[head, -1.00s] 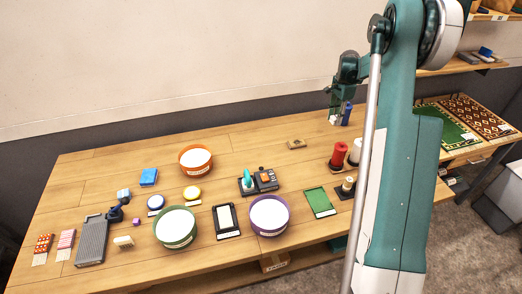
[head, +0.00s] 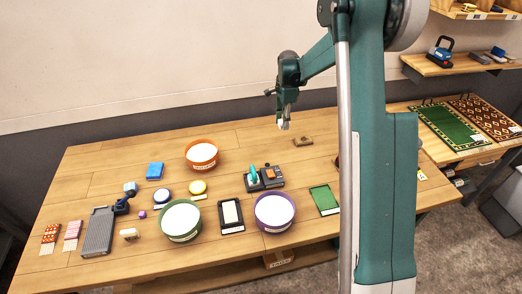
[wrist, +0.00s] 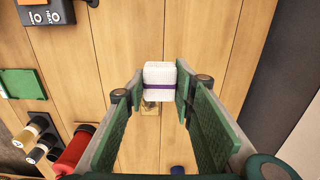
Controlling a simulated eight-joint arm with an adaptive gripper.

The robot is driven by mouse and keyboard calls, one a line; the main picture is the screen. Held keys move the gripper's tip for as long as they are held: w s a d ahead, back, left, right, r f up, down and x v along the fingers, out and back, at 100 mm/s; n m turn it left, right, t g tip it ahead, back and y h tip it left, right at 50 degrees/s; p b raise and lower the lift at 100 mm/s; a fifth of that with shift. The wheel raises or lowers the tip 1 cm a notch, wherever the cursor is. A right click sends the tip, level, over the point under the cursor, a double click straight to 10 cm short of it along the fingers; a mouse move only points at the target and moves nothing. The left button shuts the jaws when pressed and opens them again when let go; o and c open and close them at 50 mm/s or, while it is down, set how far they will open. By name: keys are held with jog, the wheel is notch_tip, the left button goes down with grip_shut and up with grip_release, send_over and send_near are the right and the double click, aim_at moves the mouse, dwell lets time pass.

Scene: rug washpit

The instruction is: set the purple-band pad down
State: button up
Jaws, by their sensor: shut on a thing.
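The purple-band pad (wrist: 159,80) is a white textured block with a purple stripe, seen in the wrist view between my fingertips. My gripper (wrist: 157,92) is shut on it. In the head view my gripper (head: 284,124) hangs above the back of the wooden table (head: 240,140), with the small white pad (head: 284,126) at its tip. In the wrist view the pad is above bare planks and partly covers a small brown plaque (wrist: 150,109). That plaque (head: 303,141) lies just right of my gripper in the head view.
Orange (head: 202,166), green (head: 181,236) and purple (head: 274,228) bowls stand on the table. A grey device (head: 266,178) and green sheet (head: 324,200) are nearby. Planks left of my gripper are clear.

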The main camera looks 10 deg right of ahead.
send_over(261, 149)
dwell(0.5)
jog(key=shift+f, duration=3.15)
jog(key=shift+f+b, duration=0.4)
jog(key=shift+f, duration=1.45)
jog(key=shift+f, duration=0.15)
jog(key=o, duration=0.7)
jog(key=shift+o, duration=0.2)
